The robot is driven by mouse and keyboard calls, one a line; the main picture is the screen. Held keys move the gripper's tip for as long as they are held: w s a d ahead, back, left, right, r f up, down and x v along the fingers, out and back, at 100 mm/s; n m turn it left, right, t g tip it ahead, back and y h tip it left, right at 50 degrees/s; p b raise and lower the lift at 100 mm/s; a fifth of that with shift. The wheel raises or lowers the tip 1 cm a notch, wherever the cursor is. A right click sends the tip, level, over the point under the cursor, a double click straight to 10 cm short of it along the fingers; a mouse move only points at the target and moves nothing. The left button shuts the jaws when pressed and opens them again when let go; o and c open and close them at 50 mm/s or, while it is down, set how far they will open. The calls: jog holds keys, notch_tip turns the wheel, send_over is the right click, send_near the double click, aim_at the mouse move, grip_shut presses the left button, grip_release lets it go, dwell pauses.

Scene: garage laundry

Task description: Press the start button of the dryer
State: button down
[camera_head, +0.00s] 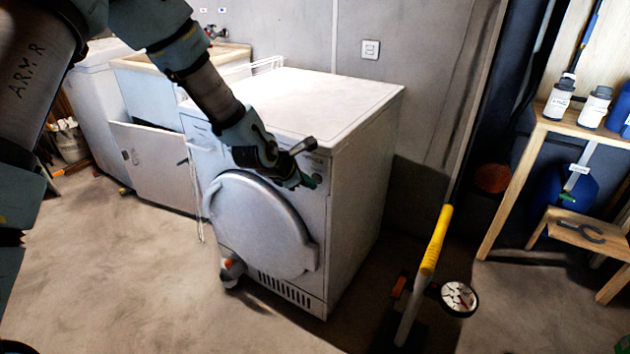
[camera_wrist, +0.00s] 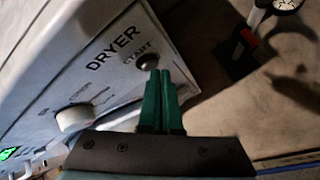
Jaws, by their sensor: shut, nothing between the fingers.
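The dryer (camera_head: 345,105) is a white front-loading machine with a round grey door (camera_head: 255,225), which is shut. In the wrist view its front panel (camera_wrist: 95,75) carries the words DRYER and START. The round grey start button (camera_wrist: 147,62) sits beside the word START. My gripper (camera_head: 312,183) is at the upper right of the dryer's front, and in the wrist view its green fingers (camera_wrist: 160,75) are shut and empty. The fingertips are right at the button's edge and overlap it in the picture; I cannot tell whether they touch it.
A white knob (camera_wrist: 74,118) and a lit green display (camera_wrist: 10,153) are on the panel. A yellow-handled tool (camera_head: 437,240) stands right of the dryer. A wooden shelf (camera_head: 545,125) with bottles is at the right. A cabinet door (camera_head: 155,165) stands open at the left.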

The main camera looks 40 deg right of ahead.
jog(key=shift+d, duration=0.25)
dwell(0.6)
jog(key=shift+s+a, duration=0.15)
jog(key=shift+a, duration=0.6)
jog(key=shift+s+a+p, duration=0.2)
jog(key=shift+a, duration=0.6)
jog(key=shift+s+a+p, duration=0.15)
jog(key=shift+s+a, duration=0.1)
jog(key=shift+a, duration=0.6)
jog(key=shift+s+a+p, duration=0.2)
jog(key=shift+a, duration=0.6)
